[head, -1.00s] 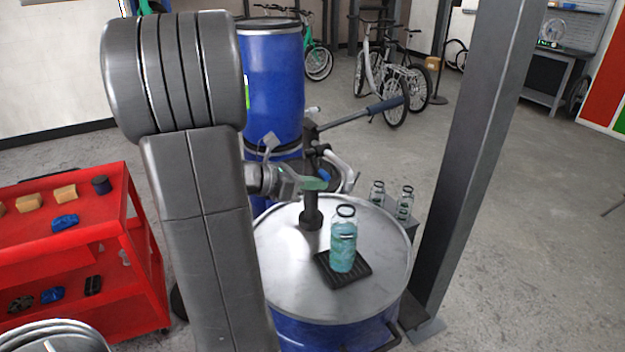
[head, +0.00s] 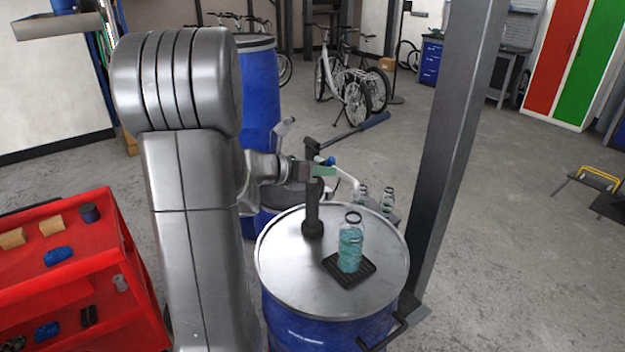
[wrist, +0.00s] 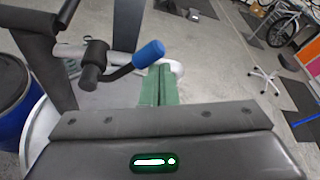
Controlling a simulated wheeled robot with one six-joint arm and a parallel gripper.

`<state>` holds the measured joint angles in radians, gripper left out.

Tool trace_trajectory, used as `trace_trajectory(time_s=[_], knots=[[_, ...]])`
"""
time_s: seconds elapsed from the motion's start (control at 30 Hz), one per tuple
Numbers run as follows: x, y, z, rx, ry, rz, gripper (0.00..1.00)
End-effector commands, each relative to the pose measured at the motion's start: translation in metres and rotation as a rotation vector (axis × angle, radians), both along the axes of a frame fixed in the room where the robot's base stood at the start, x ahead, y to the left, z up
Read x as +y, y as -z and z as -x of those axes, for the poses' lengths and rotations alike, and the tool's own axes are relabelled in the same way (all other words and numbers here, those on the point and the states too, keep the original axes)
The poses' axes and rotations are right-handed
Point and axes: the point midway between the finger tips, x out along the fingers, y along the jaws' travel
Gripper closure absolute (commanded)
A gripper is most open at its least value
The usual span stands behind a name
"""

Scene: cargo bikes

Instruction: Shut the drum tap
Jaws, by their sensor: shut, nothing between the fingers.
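The drum tap is on the dark pump post that stands on the blue drum (head: 283,256) with a pale metal lid. Its blue-tipped lever (wrist: 148,53) shows in the wrist view, angled up to the right from a dark pivot. The blue tip (head: 328,161) also shows in the head view. My gripper (head: 325,171) has green fingers, pressed together and empty. In the wrist view the fingers (wrist: 156,86) are just below and right of the blue tip; contact cannot be told. A white spout (head: 346,178) curves down beyond them, partly hidden.
A bottle of teal liquid (head: 351,245) stands on a black grate (head: 347,271) on the lid. A long pump handle (head: 362,128) reaches up right. A grey pillar (head: 455,150) stands right of the drum, a red cart (head: 75,265) left. Open floor lies at right.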

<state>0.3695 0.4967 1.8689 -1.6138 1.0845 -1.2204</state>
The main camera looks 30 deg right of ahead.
Motion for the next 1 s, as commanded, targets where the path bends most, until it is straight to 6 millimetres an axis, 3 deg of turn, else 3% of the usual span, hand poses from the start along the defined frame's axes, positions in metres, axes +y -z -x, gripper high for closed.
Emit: trace_trajectory(time_s=[0.3, 1.0], knots=[[-0.001, -0.015, -0.004, -0.001, -0.001, 0.000, 1.00], [0.000, -0.024, -0.008, -0.007, -0.003, 0.007, 1.00]])
